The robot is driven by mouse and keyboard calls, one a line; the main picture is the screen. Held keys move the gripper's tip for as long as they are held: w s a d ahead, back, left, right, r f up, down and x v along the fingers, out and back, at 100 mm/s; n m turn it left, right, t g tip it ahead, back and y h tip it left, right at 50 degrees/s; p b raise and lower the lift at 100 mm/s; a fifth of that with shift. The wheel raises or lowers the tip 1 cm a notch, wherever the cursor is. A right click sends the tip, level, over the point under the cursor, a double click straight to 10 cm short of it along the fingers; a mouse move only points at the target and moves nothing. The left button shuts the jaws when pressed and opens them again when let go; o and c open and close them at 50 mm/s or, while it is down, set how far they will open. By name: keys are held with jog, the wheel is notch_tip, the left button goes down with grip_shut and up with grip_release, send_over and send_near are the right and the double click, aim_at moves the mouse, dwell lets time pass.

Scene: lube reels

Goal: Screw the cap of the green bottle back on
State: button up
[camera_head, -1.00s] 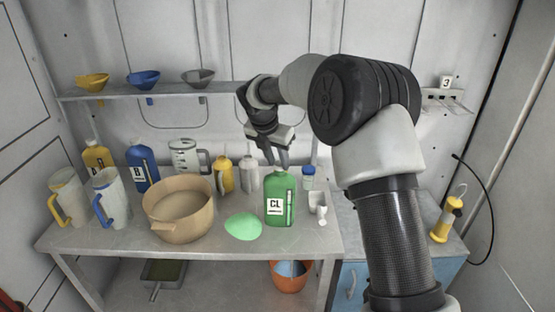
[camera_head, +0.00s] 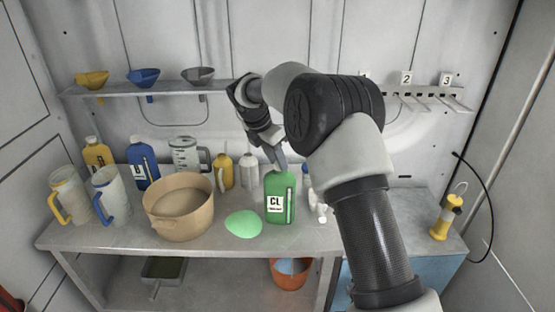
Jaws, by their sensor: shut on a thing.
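The green bottle (camera_head: 281,198), labelled CL, stands upright near the front right of the workbench. My gripper (camera_head: 281,164) comes down on the bottle's top from above, tilted, with its fingertips at the neck. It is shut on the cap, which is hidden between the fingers. I cannot tell how the cap sits on the thread.
A flat green patch (camera_head: 243,224) lies left of the bottle, with a tan pot (camera_head: 179,213) beyond it. A small yellow bottle (camera_head: 223,172) and a grey bottle (camera_head: 249,171) stand behind. Small white items (camera_head: 318,208) lie close on the right, partly hidden by my arm.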

jog(key=shift+m+g, duration=0.3)
jog(key=shift+m, duration=0.4)
jog(key=shift+a, duration=0.1)
jog(key=m, duration=0.1)
jog(key=m+g, duration=0.1)
jog(key=m, duration=0.1)
jog(key=shift+w+a+h, duration=0.1)
jog(key=shift+w+h, duration=0.2)
jog(key=shift+h, duration=0.1)
jog(key=shift+m+g, duration=0.4)
jog(key=shift+m, duration=0.7)
jog(key=o, duration=1.1)
jog(key=shift+c, duration=0.2)
jog(key=shift+o, duration=0.4)
jog(key=shift+o, duration=1.3)
